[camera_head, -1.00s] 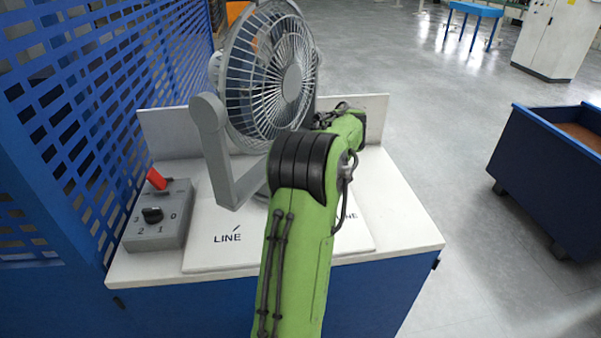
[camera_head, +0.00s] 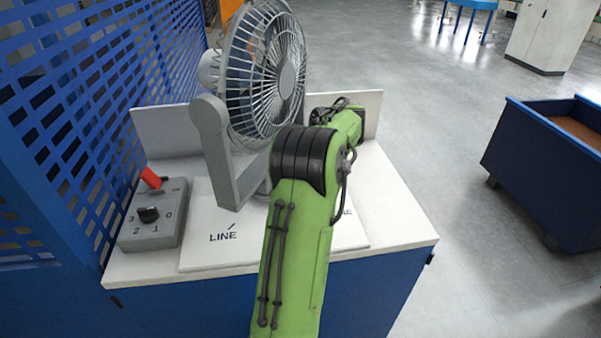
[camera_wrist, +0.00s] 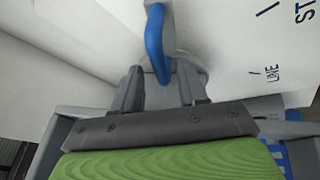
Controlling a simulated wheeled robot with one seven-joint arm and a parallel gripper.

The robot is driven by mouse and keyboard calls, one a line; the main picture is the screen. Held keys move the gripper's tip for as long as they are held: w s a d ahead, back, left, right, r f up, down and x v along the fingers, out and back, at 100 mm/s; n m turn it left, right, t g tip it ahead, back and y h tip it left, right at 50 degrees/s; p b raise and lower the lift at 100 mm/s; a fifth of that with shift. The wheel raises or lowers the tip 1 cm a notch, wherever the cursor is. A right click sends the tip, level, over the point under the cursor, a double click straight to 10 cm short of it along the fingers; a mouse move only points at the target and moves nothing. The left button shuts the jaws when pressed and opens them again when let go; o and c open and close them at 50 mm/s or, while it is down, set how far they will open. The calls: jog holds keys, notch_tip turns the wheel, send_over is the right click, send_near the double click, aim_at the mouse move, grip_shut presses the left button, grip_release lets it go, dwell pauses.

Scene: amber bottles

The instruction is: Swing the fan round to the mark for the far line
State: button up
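The grey fan (camera_head: 265,75) stands on a white plate (camera_head: 210,255) on the bench, its round guard facing right in a grey bracket (camera_head: 212,130). One LINE mark (camera_head: 223,237) with a tick shows on the plate; a second one (camera_head: 348,211) is partly hidden by my arm. In the wrist view a blue handle (camera_wrist: 155,42) on a grey bar comes down between the fingers of my gripper (camera_wrist: 163,82). The fingers are apart, with gaps visible beside the handle. In the head view my arm hides the gripper. The wrist view also shows a LINE mark (camera_wrist: 272,73) and cut-off lettering.
A grey control box (camera_head: 155,215) with a black knob and red switch stands left on the bench. A blue mesh fence (camera_head: 75,110) borders the left side. A low panel (camera_head: 165,130) backs the bench. A blue bin (camera_head: 540,160) stands on the right, with clear floor between.

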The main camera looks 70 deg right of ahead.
jog(key=p+v, duration=0.3)
jog(key=v, duration=1.2)
jog(key=shift+s+r+p, duration=0.2)
jog(key=shift+r+p, duration=0.15)
jog(key=shift+f, duration=0.1)
